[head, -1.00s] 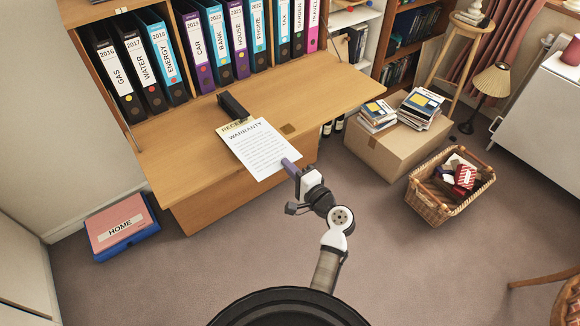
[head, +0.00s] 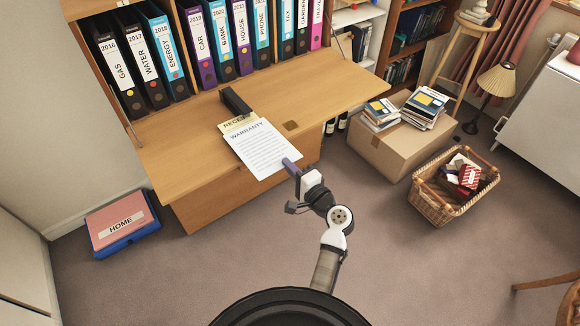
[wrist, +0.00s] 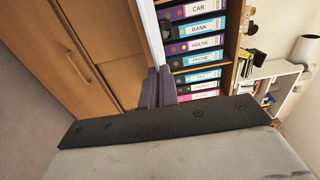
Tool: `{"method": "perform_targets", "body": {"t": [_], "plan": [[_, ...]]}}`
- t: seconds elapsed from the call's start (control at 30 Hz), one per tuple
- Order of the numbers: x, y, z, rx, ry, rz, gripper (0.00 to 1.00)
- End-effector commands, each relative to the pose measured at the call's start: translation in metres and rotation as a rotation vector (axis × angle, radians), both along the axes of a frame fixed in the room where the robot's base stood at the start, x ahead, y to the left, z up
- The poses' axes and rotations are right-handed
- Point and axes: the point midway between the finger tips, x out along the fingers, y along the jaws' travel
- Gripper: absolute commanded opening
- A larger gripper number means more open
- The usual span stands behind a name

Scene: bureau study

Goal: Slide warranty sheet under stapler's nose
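The white warranty sheet (head: 262,150) lies at the desk's front edge, its near end reaching out past it. My gripper (head: 291,167) is shut on its near right corner. In the wrist view the fingers (wrist: 158,88) are together and the sheet (wrist: 154,35) shows nearly edge-on. The dark stapler (head: 235,101) sits behind the sheet, its near end over or against a yellowish receipt slip (head: 236,123). The slip is partly covered by the warranty sheet. The sheet's far edge appears just short of the stapler; exact contact cannot be told.
A row of binders (head: 198,45) stands behind. A cardboard box (head: 380,147) with books, a wicker basket (head: 450,200) and a HOME file box (head: 121,226) are on the floor.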

Motion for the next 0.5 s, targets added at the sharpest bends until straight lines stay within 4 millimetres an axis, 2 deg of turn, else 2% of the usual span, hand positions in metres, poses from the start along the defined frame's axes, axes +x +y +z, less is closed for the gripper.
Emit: {"method": "perform_targets", "body": {"t": [0.5], "plan": [[0.0076, 0.0054, 0.0, 0.0, 0.0, 0.001, 0.0]]}}
